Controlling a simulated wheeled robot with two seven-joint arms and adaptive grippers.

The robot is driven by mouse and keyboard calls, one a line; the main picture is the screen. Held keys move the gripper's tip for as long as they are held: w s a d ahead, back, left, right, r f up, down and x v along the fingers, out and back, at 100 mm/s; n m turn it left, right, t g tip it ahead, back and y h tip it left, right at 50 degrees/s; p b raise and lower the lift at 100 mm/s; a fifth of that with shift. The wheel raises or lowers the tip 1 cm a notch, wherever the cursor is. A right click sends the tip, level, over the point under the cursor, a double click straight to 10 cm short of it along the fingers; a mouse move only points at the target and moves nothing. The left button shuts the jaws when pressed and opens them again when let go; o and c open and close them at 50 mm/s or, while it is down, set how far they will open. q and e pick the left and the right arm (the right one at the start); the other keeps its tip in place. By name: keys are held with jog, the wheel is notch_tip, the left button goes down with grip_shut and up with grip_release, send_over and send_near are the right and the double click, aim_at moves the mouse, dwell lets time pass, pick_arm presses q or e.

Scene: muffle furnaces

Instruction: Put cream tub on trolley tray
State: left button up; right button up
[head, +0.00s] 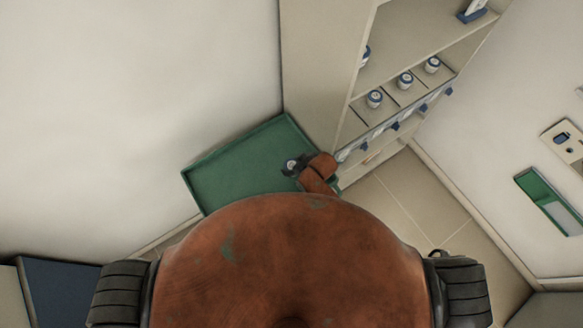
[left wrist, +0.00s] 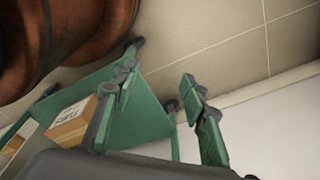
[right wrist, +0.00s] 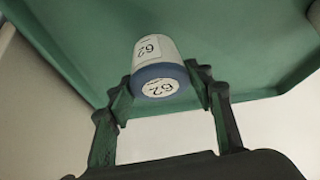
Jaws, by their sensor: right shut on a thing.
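The cream tub (right wrist: 158,68) has a pale body, a blue lid and labels reading 62. My right gripper (right wrist: 160,85) is shut on it, one finger on each side. In the head view the tub (head: 291,166) and right gripper (head: 299,166) are over the right part of the green trolley tray (head: 235,165). The tray also fills much of the right wrist view (right wrist: 245,35). Whether the tub touches the tray I cannot tell. My left gripper (left wrist: 160,88) is open and empty in the left wrist view, near green trolley parts (left wrist: 140,125); the head view does not show it.
A shelf unit (head: 320,60) with several similar blue-lidded tubs (head: 405,80) stands right of the tray. A wall is behind the tray, whose visible surface is otherwise bare.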

jog(key=shift+w+a+f, duration=0.15)
jog(key=shift+w+f, duration=0.1)
jog(key=shift+f, duration=0.05)
notch_tip(320, 180, down, 2)
jog(key=shift+f, duration=0.55)
pick_arm(q)
jog(key=s, duration=0.2)
jog(key=shift+s+r, duration=0.15)
jog(key=shift+s, duration=0.25)
jog(key=shift+w, duration=0.1)
pick_arm(e)
jog(key=shift+f, duration=0.1)
jog(key=o, duration=0.8)
pick_arm(q)
jog(key=shift+w, duration=0.5)
pick_arm(e)
jog(key=o, duration=0.4)
jog(key=shift+o, duration=0.2)
